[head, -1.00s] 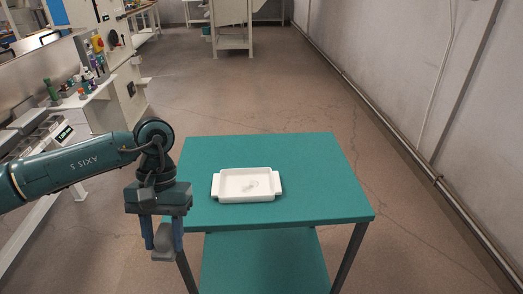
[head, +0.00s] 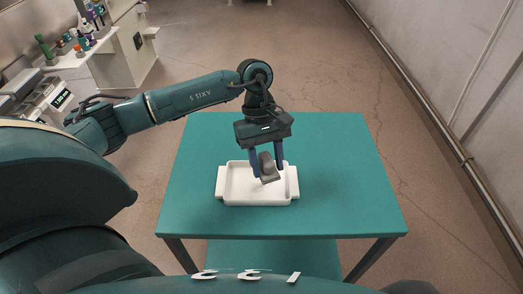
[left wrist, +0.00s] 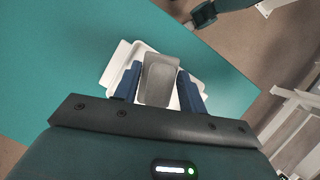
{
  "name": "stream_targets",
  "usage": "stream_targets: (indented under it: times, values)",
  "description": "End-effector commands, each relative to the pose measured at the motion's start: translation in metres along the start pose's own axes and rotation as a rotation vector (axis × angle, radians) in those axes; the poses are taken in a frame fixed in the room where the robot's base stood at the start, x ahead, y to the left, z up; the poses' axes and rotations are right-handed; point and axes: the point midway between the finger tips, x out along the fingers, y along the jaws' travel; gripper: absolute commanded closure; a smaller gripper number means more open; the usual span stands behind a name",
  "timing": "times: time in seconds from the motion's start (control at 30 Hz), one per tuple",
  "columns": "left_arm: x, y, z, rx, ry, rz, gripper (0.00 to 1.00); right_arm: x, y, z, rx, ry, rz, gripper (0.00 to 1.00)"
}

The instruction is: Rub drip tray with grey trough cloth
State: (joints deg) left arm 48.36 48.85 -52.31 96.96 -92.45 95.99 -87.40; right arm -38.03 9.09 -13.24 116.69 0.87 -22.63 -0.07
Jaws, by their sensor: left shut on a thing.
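The white drip tray (head: 230,200) lies on the teal table, with a tab-like handle at each end. My left gripper (head: 267,173) points down over the tray and is shut on the grey trough cloth (head: 268,170). The cloth's lower end is over the tray's inside, close to its floor; I cannot tell if it touches. In the left wrist view the cloth (left wrist: 159,80) sits between the two blue fingers, with the tray (left wrist: 117,53) behind it. The cloth and fingers hide part of the tray floor. My right gripper is not in view.
The teal table top (head: 345,180) is clear around the tray, and a lower shelf (head: 270,252) shows beneath it. A white bench (head: 95,45) with bottles stands at the back left. A wall (head: 470,70) with a pipe runs along the right.

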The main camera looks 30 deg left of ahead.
Motion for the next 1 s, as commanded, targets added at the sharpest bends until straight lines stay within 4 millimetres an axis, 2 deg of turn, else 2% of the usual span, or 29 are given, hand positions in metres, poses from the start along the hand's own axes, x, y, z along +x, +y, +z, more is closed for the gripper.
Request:
stream_targets:
  times: [0.1, 0.3, 0.47, 1.0]
  values:
    - [0.002, -0.010, -0.021, -0.223, -0.001, 0.089, 0.77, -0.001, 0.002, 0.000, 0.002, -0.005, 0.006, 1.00]
    - [0.001, -0.015, -0.039, -0.386, 0.002, 0.163, 0.77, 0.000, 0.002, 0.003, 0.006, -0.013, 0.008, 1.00]
    - [0.006, -0.015, -0.042, -0.394, 0.001, 0.166, 0.77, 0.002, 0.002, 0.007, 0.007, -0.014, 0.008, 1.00]
    - [0.052, -0.015, -0.060, -0.390, 0.001, 0.164, 0.77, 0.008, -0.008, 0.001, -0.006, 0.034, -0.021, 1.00]
